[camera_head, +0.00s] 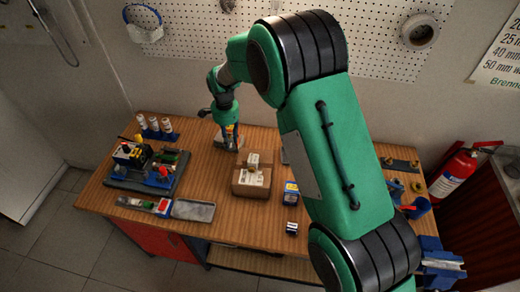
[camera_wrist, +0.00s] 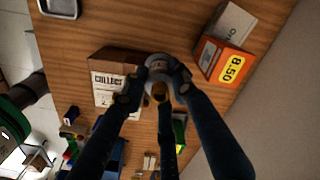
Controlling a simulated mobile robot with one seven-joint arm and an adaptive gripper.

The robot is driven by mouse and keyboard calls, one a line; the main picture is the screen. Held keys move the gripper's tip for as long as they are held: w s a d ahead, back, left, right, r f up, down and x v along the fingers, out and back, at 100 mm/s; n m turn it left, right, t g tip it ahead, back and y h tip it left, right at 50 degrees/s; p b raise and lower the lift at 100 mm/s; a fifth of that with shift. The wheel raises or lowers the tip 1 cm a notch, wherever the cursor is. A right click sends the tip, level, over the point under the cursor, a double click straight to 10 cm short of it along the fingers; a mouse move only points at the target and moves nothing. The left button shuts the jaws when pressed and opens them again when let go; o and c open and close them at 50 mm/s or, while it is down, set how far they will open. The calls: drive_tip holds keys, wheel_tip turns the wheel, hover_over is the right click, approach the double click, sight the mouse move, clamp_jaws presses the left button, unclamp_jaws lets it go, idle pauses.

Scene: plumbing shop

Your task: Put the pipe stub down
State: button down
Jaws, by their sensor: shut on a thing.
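My gripper (camera_wrist: 159,82) is shut on the pipe stub (camera_wrist: 157,62), a short, pale grey round piece seen nearly end-on between the dark fingertips in the wrist view. In the head view my gripper (camera_head: 224,112) points down over the back of the wooden table (camera_head: 222,222). The stub cannot be made out there. I cannot tell whether it touches the table.
A cardboard box with a white label (camera_wrist: 108,88) is close beside the stub; the head view shows it mid-table (camera_head: 246,190). An orange box marked 8.50 (camera_wrist: 222,62) stands on the other side. A tool board (camera_head: 150,185) lies left. Bare wood shows between the boxes.

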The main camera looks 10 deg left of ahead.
drive_tip(key=w+d+m+p, duration=0.1)
drive_tip(key=w+d+m, duration=0.3)
drive_tip(key=w+d, duration=0.8)
drive_tip(key=shift+w+a+f, duration=0.25)
drive_tip(key=shift+w+f, duration=0.1)
drive_tip(key=shift+f, duration=0.5)
drive_tip(key=shift+w+a+f, duration=0.3)
drive_tip(key=shift+w+f, duration=0.05)
drive_tip(key=shift+f, duration=0.45)
drive_tip(key=shift+w+a+f, duration=0.25)
drive_tip(key=shift+w+f, duration=0.1)
drive_tip(key=shift+f, duration=0.5)
drive_tip(key=shift+f, duration=0.1)
drive_tip(key=shift+f+p, duration=0.35)
drive_tip(key=shift+f, duration=2.7)
drive_tip(key=shift+f, duration=1.85)
drive_tip(key=shift+f, duration=0.2)
drive_tip(key=c, duration=1.4)
unclamp_jaws()
